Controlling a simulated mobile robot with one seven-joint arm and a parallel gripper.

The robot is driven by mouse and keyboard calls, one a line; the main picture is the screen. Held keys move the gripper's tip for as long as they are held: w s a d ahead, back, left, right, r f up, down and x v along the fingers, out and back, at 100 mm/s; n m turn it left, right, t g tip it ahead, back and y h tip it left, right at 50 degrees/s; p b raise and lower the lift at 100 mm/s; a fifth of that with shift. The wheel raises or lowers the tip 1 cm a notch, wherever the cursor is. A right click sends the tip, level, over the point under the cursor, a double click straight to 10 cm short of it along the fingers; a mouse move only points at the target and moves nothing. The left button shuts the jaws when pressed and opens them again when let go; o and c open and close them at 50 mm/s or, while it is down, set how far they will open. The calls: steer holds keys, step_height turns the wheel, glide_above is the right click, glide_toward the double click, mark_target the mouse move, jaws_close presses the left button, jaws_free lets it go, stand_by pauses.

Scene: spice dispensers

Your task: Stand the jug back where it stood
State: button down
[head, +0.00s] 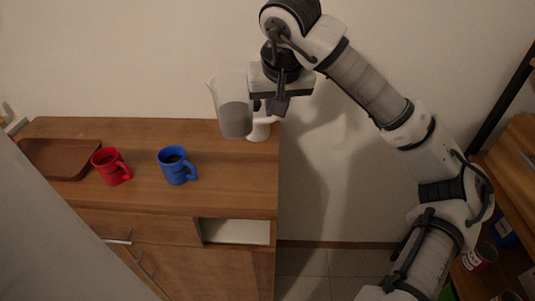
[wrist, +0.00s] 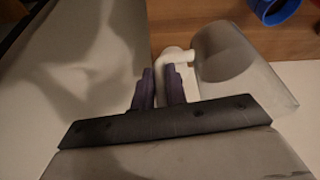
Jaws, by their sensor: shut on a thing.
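The jug (head: 233,108) is see-through with grey contents and a spout at its upper left. It appears a little tilted in the head view, above the back right part of the wooden cabinet top. My gripper (head: 272,104) is at the jug's right side. In the wrist view, the jug (wrist: 240,70) lies to the right of my gripper (wrist: 160,88), whose two dark fingers are shut on its white handle (wrist: 178,57). I cannot tell how far the jug's base is from the cabinet top.
A red mug (head: 111,166) and a blue mug (head: 175,167) stand on the cabinet top (head: 225,185), with a brown tray (head: 60,157) at the left. Open floor lies right of the cabinet.

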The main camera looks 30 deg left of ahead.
step_height(320, 180, down, 14)
steer(key=shift+f+p, duration=0.25)
steer(key=shift+p, duration=0.85)
steer(key=shift+f, duration=0.1)
steer(key=shift+f+b, duration=0.25)
steer(key=shift+b, duration=0.15)
steer(key=c, duration=1.4)
jaws_free()
steer(key=shift+r, duration=0.1)
steer(key=shift+r+p, duration=0.25)
steer(key=shift+p, duration=0.25)
steer(key=b+v, duration=0.3)
steer(key=v, duration=0.8)
steer(key=shift+r, duration=0.4)
